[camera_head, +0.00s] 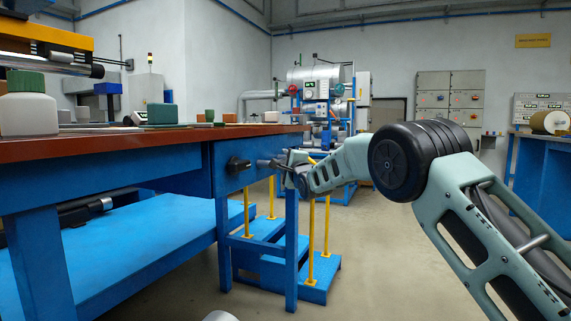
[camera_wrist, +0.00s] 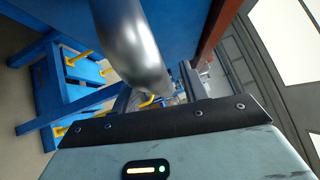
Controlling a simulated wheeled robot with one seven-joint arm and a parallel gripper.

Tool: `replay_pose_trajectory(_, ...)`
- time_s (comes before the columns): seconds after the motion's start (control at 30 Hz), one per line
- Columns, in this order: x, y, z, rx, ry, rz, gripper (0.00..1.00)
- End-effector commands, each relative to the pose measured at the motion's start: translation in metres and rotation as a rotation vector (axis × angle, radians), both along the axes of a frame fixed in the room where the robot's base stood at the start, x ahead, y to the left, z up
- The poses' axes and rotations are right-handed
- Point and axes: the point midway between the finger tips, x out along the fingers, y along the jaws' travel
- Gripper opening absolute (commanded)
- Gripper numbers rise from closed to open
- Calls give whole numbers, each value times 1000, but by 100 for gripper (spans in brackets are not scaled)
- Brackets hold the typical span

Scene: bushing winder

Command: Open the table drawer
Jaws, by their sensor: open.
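The table drawer's blue front (camera_head: 226,148) sits under the brown tabletop at the table's right part in the head view. It looks shut. A black handle (camera_head: 238,165) sticks out from it. My gripper (camera_head: 277,165) is open, just right of the black handle and close to the drawer front. In the wrist view a smooth silver rounded piece (camera_wrist: 135,45) is very near the camera, in front of a blue panel (camera_wrist: 183,22). It partly hides my fingers. I cannot tell whether they touch anything.
The brown tabletop (camera_head: 120,141) carries a green-capped bottle (camera_head: 28,115) and small boxes. A blue lower shelf (camera_head: 150,240) is below. Blue steps with yellow rails (camera_head: 325,240) stand behind my gripper. The floor at centre right is free.

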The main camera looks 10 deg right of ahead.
Motion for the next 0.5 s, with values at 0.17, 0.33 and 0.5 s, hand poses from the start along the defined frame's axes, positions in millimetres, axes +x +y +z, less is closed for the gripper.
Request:
replay_pose_trajectory(0.17, 0, 0, 0, 0, 0, 0, 44)
replay_pose_trajectory(0.33, 0, 0, 0, 0, 0, 0, 2)
replay_pose_trajectory(0.5, -1, 0, 0, 0, 0, 0, 0)
